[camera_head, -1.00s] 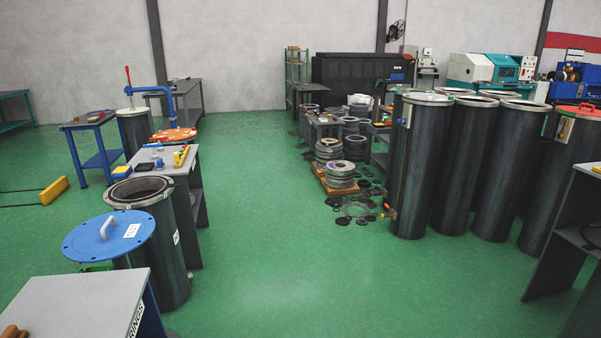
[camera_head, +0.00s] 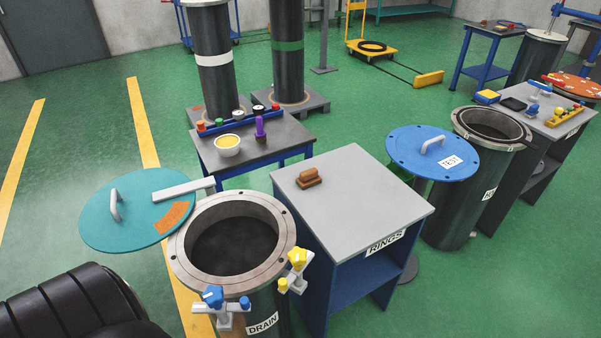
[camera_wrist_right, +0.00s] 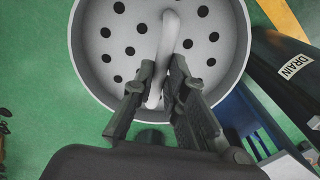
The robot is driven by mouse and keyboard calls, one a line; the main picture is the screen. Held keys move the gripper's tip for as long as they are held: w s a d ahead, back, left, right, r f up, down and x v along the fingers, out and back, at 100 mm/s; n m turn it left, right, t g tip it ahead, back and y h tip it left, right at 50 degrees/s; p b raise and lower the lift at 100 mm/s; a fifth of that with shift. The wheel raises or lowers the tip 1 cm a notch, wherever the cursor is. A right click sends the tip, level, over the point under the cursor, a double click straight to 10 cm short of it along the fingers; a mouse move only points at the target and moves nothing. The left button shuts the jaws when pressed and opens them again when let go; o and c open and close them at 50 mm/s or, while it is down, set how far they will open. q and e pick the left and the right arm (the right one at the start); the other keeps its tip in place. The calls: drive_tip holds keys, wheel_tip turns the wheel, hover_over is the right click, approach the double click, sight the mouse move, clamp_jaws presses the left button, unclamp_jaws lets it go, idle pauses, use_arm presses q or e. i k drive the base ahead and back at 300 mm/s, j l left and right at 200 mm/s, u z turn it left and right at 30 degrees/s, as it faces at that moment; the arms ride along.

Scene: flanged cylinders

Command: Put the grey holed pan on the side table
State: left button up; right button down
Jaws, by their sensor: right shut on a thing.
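The grey holed pan (camera_wrist_right: 113,60) shows in the right wrist view, a round light-grey dish with several dark holes and a pale bar handle (camera_wrist_right: 168,45) across it. My right gripper (camera_wrist_right: 166,82) is shut on that handle, and its fingers hide part of the pan. Green floor lies below the pan. The pan and right gripper are not seen in the head view. A grey-topped table marked RINGS (camera_head: 340,178) stands at centre with a brown block on it. A darker table (camera_head: 262,155) stands behind it. No label tells which is the side table. My left gripper is not in view.
The open DRAIN cylinder (camera_head: 266,318) has blue and yellow clamps on its rim and a teal lid (camera_head: 135,205) swung left. It also shows in the right wrist view (camera_wrist_right: 282,75). A blue TEST lid (camera_head: 410,155) is to the right. Most of the RINGS tabletop is bare.

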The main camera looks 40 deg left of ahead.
sight(347, 198)
drive_tip(key=i+l+u, duration=0.2)
drive_tip(key=u, duration=0.25)
drive_tip(key=i+l+u, duration=0.2)
drive_tip(key=u, duration=0.25)
drive_tip(key=i+l+u, duration=0.1)
drive_tip(key=l+u, duration=0.8)
drive_tip(key=i+j, duration=0.05)
drive_tip(key=j, duration=0.05)
